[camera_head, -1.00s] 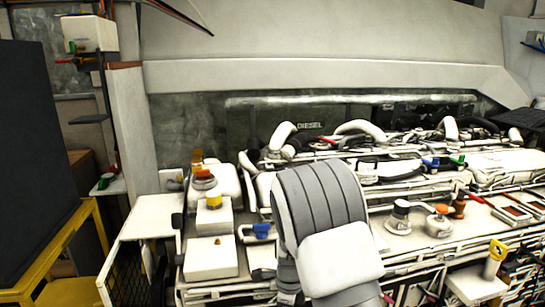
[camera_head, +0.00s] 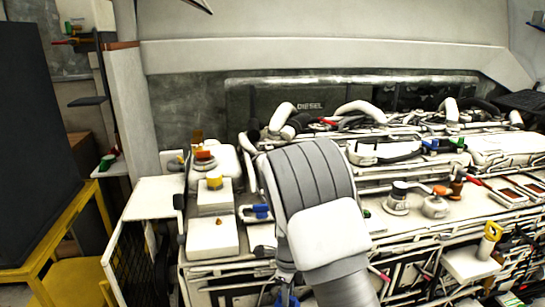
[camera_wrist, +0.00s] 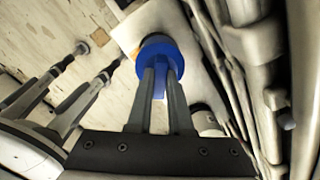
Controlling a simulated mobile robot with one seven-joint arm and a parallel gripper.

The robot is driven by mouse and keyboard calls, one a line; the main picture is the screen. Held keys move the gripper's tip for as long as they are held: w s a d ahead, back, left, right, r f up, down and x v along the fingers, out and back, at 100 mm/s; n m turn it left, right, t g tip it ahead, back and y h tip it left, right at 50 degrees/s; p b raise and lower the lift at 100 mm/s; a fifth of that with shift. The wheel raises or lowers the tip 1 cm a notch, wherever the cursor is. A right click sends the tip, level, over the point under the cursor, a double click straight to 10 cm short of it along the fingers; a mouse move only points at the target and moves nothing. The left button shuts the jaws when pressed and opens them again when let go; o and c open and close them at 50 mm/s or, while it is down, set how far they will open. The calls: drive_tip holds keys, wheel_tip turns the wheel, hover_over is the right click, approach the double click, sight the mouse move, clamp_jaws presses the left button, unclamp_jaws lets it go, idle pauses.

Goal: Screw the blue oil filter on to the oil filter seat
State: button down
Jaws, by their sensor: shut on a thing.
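The blue oil filter (camera_wrist: 160,58) is in the upper middle of the wrist view. My gripper (camera_wrist: 160,72) is shut on it, with one grey finger on each side. A dark grey round part shows at the filter's far end, and a pale flat surface lies close behind it. I cannot tell whether the filter touches that surface. In the head view a small blue piece (camera_head: 285,300), probably the filter, shows at the bottom edge below my arm. The seat cannot be made out for certain, and my arm covers the middle of the engine front.
The white engine (camera_head: 400,235) with pipes and rails fills the middle and right. White pipes and bars run close along the right of the wrist view. A yellow stand (camera_head: 75,225) is at the left. A blue-handled part (camera_head: 258,211) sits left of my arm.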

drive_tip(key=shift+s+f+m+p, duration=0.2)
drive_tip(key=shift+m+p, duration=0.4)
drive_tip(key=shift+m, duration=0.4)
drive_tip(key=shift+m+p, duration=0.75)
drive_tip(key=shift+m, duration=0.25)
drive_tip(key=shift+f, duration=0.25)
drive_tip(key=shift+r+m+p, duration=0.1)
drive_tip(key=shift+m+p, duration=1.5)
drive_tip(key=shift+m, duration=0.4)
drive_tip(key=shift+m+p, duration=0.85)
drive_tip(key=shift+m, duration=0.25)
drive_tip(key=shift+f, duration=0.25)
drive_tip(key=shift+r+m+p, duration=0.1)
drive_tip(key=shift+m+p, duration=1.35)
drive_tip(key=shift+m, duration=0.45)
drive_tip(key=shift+a+m+p, duration=0.1)
drive_tip(key=shift+m+p, duration=0.65)
drive_tip(key=shift+m, duration=0.55)
